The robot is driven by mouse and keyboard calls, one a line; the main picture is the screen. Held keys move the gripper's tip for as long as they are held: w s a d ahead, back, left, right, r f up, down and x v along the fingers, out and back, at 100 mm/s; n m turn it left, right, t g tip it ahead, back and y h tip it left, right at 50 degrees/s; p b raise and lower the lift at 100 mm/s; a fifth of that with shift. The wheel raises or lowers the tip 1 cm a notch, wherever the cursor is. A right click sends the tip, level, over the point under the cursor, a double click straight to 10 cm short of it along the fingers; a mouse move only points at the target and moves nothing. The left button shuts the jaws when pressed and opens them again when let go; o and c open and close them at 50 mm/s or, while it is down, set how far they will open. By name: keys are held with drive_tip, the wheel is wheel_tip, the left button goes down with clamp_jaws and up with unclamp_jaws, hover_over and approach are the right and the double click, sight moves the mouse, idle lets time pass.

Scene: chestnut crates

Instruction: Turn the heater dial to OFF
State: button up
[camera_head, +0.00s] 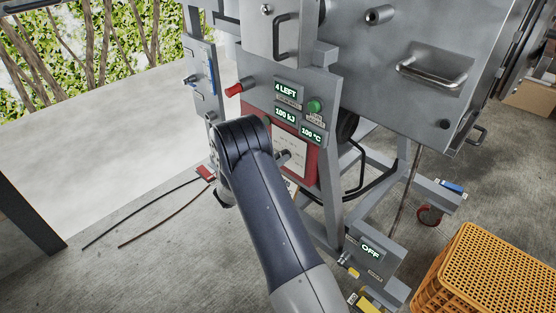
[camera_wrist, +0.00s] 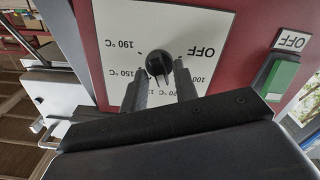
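The heater dial (camera_wrist: 158,63) is a black round knob on a white plate (camera_wrist: 210,20) set in a red panel, seen upside down in the wrist view. The plate is marked OFF at upper right, 190 °C at upper left, 150 °C at lower left and 100 at right. The knob's pointer seems to face down in the picture, but its exact mark is unclear. My gripper (camera_wrist: 161,70) is open, one fingertip on each side of the knob; I cannot tell whether they touch it. In the head view the plate (camera_head: 291,153) shows, but my arm hides the knob.
Displays above the red panel (camera_head: 308,165) read 4 LEFT (camera_head: 286,90), 100 kJ and 100 °C. A green button (camera_head: 314,105) and red knob (camera_head: 234,90) are nearby. A lower display (camera_head: 370,250) reads OFF. A yellow crate (camera_head: 490,262) stands at lower right.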

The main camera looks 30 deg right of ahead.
clamp_jaws()
drive_tip(key=shift+f+n+b, duration=0.1)
drive_tip(key=shift+n+b, duration=0.2)
drive_tip(key=shift+b, duration=0.05)
drive_tip(key=n+b, duration=0.6)
drive_tip(key=n, duration=1.1)
drive_tip(key=shift+n, duration=0.4)
idle(0.4)
drive_tip(key=shift+o, duration=0.9)
unclamp_jaws()
